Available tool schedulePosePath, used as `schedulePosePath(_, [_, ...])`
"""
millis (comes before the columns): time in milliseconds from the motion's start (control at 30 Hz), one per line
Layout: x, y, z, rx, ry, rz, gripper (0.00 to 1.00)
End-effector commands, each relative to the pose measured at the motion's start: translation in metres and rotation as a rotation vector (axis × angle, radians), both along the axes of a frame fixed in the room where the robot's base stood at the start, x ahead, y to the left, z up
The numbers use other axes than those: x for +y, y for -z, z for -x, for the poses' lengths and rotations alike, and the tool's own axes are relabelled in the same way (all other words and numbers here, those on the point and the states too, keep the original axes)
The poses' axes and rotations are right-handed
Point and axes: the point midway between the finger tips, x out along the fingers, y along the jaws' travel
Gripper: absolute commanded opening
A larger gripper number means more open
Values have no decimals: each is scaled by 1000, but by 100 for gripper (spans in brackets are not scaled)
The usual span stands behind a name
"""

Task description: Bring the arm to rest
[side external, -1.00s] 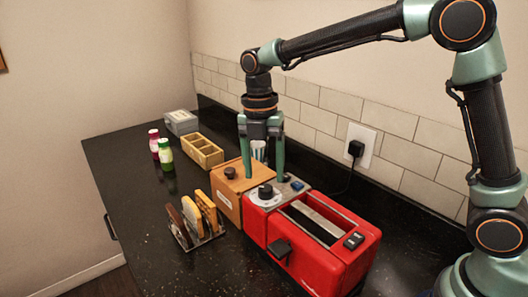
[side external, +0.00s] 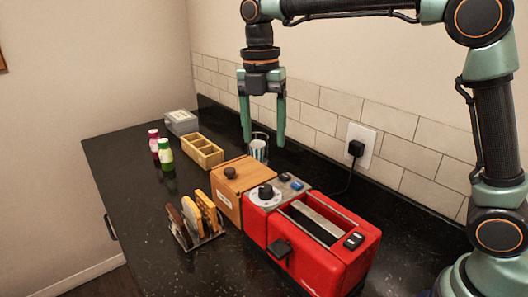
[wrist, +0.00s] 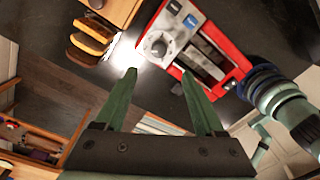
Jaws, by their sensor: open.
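My gripper (side external: 264,141) hangs fingers down above the counter, open and empty. Its fingertips are above and behind the wooden box (side external: 241,181) and the red toaster (side external: 328,240) in the side view, apart from both. In the wrist view my two green fingers (wrist: 158,80) are spread with nothing between them.
A rack of bread slices (side external: 197,222) stands in front of the box. A striped glass (side external: 259,149) stands behind the gripper. A wooden divided tray (side external: 202,151), two bottles (side external: 160,149) and a grey container (side external: 181,122) are at the far left. The counter's front left is clear.

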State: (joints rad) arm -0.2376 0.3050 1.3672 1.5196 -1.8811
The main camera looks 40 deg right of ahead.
Motion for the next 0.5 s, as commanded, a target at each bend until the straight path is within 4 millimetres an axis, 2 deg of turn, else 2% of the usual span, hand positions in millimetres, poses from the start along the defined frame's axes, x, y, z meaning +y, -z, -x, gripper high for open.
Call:
schedulePosePath(67, [-8, -5, 7, -31, 107, -4, 71])
schedulePosePath(233, [-33, -15, 32, -131, 509, -36, 71])
schedulePosePath(500, [-69, -9, 81, -269, 1220, -167, 71])
